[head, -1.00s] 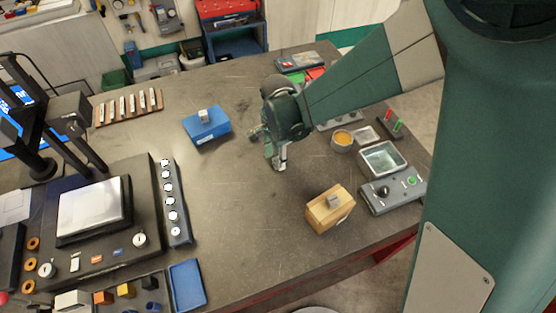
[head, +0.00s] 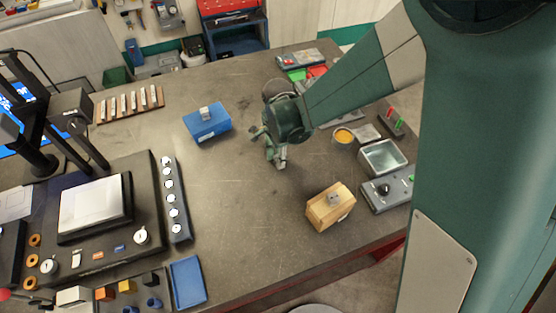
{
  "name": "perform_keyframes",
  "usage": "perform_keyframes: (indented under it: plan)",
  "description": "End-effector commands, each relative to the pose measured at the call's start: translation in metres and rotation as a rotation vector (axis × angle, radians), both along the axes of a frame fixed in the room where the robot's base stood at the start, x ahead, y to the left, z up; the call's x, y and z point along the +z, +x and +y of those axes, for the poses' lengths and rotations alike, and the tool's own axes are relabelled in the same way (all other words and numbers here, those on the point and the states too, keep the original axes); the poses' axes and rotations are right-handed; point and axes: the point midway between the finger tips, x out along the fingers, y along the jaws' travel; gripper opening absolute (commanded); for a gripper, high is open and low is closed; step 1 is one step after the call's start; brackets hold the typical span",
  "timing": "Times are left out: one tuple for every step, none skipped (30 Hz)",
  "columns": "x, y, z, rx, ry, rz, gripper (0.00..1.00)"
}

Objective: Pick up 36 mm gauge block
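Small grey metal blocks show in two places in the head view: one (head: 205,112) on top of a blue box (head: 207,127), and one (head: 334,198) on top of a wooden box (head: 331,212). Several more pale blocks (head: 133,101) stand in a row on a brown wooden rack at the back left. No size marking is readable, so I cannot tell which is the 36 mm gauge block. My gripper (head: 275,160) hangs over the middle of the table, between the blue box and the wooden box, apart from both. Its fingertips are too small to tell their opening.
A black instrument with a pale plate (head: 95,207) and a strip of round white knobs (head: 173,200) stand at the left. A blue tray (head: 187,281) lies at the front. A clear metal bin (head: 383,157) and a control box (head: 389,192) stand at the right. The table centre is clear.

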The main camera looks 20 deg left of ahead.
Motion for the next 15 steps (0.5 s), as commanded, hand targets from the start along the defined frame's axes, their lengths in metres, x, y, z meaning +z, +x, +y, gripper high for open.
perform_keyframes:
  plan:
    - [0.0000,0.0000,0.0000,0.000,0.000,0.000,0.17]
    - [0.0000,0.0000,0.0000,0.000,0.000,0.000,0.13]
    - [0.0000,0.0000,0.0000,0.000,0.000,0.000,0.08]
    - [0.0000,0.0000,0.0000,0.000,0.000,0.000,0.04]
    - [0.0000,0.0000,0.0000,0.000,0.000,0.000,0.02]
    - [0.0001,-0.0001,-0.0001,0.000,0.000,0.000,0.02]
    - [0.0001,-0.0001,-0.0001,0.000,0.000,0.000,0.02]
    - [0.0001,0.0000,0.0000,0.000,0.000,0.000,0.02]
    - [0.0001,0.0000,0.0000,0.000,0.000,0.000,0.02]
    - [0.0001,0.0000,0.0000,0.000,0.000,0.000,0.02]
    - [0.0001,0.0000,0.0000,0.000,0.000,0.000,0.02]
    - [0.0002,0.0000,0.0000,0.000,0.000,0.000,0.02]
    - [0.0004,0.0000,0.0000,0.000,0.000,0.000,0.02]
    - [0.0007,-0.0001,-0.0001,0.000,0.000,0.000,0.02]
    - [0.0013,0.0000,0.0000,0.000,0.000,0.000,0.02]
